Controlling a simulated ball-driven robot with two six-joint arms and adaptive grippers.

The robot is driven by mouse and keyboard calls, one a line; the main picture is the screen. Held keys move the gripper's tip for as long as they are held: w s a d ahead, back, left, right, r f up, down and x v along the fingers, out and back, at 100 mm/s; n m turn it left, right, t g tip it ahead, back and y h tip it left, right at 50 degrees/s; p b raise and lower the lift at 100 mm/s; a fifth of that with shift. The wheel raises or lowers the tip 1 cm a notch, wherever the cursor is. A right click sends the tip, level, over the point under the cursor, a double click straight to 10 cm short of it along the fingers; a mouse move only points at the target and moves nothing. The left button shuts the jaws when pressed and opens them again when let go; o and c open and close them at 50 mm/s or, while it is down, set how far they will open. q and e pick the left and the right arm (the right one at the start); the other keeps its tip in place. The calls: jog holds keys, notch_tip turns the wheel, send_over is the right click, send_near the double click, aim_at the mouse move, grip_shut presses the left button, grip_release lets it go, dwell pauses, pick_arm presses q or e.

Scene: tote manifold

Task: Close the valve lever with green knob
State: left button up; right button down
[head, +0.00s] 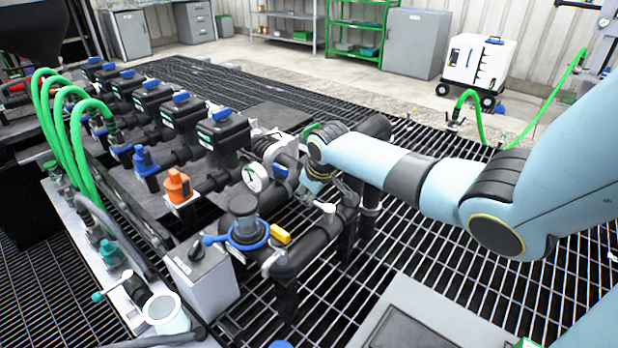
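A lever with a teal-green knob (97,297) sticks out to the left from the manifold's front left end, near a white cup-like fitting. A small bright green part (311,129) also shows just behind my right wrist; I cannot tell whether it is a lever knob. My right arm reaches in from the right, and its wrist end is over the pipes beside the pressure gauge. My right gripper (314,184) is mostly hidden beneath the wrist among dark pipes, so its fingers and any contact are unclear. My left gripper is not in view.
A lever with a blue knob (208,240) and one with a white knob (326,207) stand near the front pipes. An orange valve (178,186), a gauge (255,177) and green hoses (85,135) crowd the left. Open grating lies beyond; a white wheeled cart (478,62) stands at the back.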

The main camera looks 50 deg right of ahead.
jog(key=shift+s+f, duration=0.1)
jog(key=c, duration=1.3)
grip_release()
jog(key=v, duration=1.2)
